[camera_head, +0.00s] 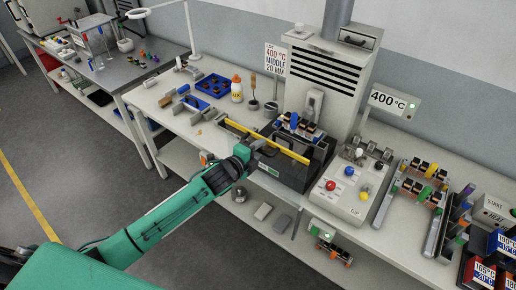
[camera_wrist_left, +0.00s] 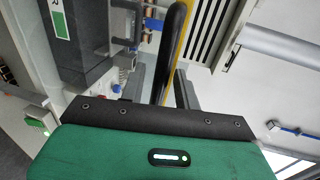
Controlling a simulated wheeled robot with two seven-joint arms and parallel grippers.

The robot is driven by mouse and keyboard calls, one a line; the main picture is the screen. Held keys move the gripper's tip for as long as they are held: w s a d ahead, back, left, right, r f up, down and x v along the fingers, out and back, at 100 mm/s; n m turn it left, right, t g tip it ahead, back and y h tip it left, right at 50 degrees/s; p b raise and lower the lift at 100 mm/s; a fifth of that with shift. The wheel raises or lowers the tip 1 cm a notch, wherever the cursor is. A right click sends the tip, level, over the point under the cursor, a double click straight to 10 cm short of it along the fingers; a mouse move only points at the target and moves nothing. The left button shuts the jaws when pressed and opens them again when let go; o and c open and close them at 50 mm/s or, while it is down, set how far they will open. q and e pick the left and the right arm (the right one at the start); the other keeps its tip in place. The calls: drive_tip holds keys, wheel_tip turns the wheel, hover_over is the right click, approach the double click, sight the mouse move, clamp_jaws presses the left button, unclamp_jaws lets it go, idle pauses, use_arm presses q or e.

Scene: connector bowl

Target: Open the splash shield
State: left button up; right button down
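The splash shield (camera_head: 283,146) is at the middle of the bench in the head view, a dark housing with a yellow bar across its front top. My left gripper (camera_head: 243,152) is at its front left, close to the bar; the wrist hides much of the fingers. In the left wrist view a curved black handle (camera_wrist_left: 174,45) with a yellow edge runs down between the fingers of my left gripper (camera_wrist_left: 163,88). The fingers stand apart, with a gap showing beside the handle, so no firm grip shows. My right gripper is not in view.
A grey vented cabinet (camera_head: 328,75) stands behind the shield. A button box (camera_head: 348,190) is just to its right, with connector racks (camera_head: 417,185) further right.

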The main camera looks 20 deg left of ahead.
use_arm(q)
clamp_jaws()
wheel_tip(320, 180, down, 26)
drive_tip(key=b, duration=1.7)
drive_tip(key=shift+b, duration=0.3)
unclamp_jaws()
drive_tip(key=b+v, duration=0.2)
drive_tip(key=v, duration=1.2)
drive_tip(key=shift+f, duration=0.1)
